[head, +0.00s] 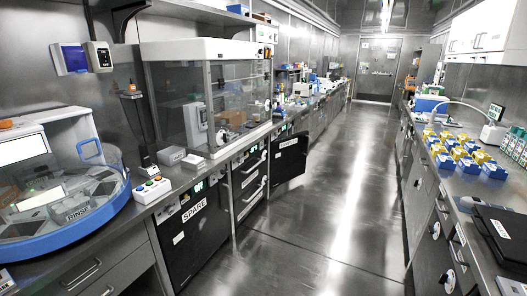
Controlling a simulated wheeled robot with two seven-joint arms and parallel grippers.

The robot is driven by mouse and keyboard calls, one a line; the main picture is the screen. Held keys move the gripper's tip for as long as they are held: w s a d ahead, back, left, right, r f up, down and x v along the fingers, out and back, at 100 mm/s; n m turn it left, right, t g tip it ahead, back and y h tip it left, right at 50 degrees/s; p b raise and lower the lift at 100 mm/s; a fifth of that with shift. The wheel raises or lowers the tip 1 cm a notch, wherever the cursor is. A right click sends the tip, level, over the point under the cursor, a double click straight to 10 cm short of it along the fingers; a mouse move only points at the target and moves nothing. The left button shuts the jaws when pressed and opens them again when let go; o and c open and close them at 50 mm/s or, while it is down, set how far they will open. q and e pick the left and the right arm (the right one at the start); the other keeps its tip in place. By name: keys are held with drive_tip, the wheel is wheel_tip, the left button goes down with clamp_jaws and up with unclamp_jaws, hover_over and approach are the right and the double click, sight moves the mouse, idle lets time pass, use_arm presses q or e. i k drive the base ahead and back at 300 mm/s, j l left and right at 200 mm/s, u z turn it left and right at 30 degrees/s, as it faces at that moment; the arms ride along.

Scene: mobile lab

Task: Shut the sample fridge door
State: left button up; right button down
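A black door (290,161) under the left bench stands open, swung out into the aisle. It has a white label whose text is too small to read surely; I take it as the sample fridge door. The fridge's inside is hidden behind the door and the cabinets. A nearer black door marked SPARE (194,222) is flush with the bench front and looks shut. Neither of my grippers is in view.
The metal floor of the aisle (325,215) is clear. A steel drawer unit (249,184) stands between the two black doors. The right bench (455,190) carries blue and yellow boxes (462,152) and bounds the aisle. A closed door (378,68) is at the far end.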

sight(289, 154)
drive_tip(key=i+l+z, duration=0.35)
drive_tip(key=i, duration=0.6)
drive_tip(key=i+l+z, duration=0.1)
drive_tip(key=i+z, duration=0.3)
drive_tip(key=i, duration=0.6)
drive_tip(key=i+j+z, duration=0.2)
drive_tip(key=i+z, duration=0.15)
drive_tip(key=i, duration=0.6)
drive_tip(key=i+u, duration=0.3)
drive_tip(key=i, duration=0.25)
drive_tip(key=i+l+u, duration=0.3)
drive_tip(key=i, duration=0.2)
drive_tip(key=i+l+u, duration=0.3)
drive_tip(key=i, duration=0.2)
